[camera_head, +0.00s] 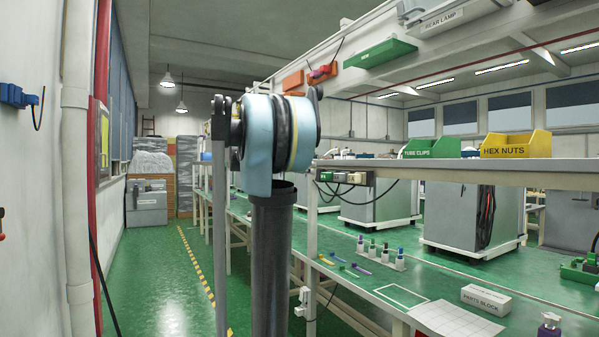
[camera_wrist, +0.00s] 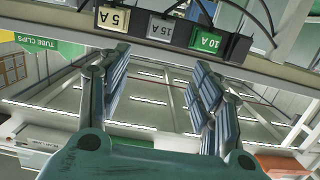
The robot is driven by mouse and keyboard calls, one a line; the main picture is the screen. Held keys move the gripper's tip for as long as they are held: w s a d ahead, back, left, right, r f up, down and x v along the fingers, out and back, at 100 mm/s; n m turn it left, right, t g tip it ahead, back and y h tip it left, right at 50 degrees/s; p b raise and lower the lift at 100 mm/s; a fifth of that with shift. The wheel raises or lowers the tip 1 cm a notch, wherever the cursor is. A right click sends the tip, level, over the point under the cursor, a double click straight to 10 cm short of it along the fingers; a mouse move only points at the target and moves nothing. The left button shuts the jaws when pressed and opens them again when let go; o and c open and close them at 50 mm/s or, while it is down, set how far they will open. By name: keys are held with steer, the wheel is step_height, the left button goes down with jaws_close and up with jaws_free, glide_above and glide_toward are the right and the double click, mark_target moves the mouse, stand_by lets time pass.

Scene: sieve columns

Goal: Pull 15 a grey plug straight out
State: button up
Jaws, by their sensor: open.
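My gripper (camera_wrist: 160,62) is open and empty, with one finger on each side. The grey plug lies beyond the fingertips, between them in the picture. I see no contact. In the head view the small row shows on the shelf edge, with the grey plug (camera_head: 341,178) in the middle; my gripper is not seen there.
Dark cables hang close to the plugs, and a cable (camera_head: 372,192) droops below the shelf (camera_head: 470,172). Tube clips (camera_head: 432,147) and hex nuts (camera_head: 515,145) bins stand on the shelf. The lower green bench (camera_head: 450,280) carries small bottles and a parts block (camera_head: 486,299).

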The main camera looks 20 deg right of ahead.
mark_target(336, 175)
steer(key=d+f, duration=0.1)
steer(key=d, duration=0.9)
steer(key=w+d+f, duration=0.1)
steer(key=d, duration=0.5)
steer(key=shift+w+f, duration=0.1)
steer(key=shift+f, duration=0.2)
steer(key=shift+c, duration=0.3)
steer(key=c, duration=1.3)
steer(key=shift+o, duration=0.2)
steer(key=shift+a, duration=0.2)
steer(key=shift+s+a, duration=0.2)
steer(key=shift+a, duration=2.35)
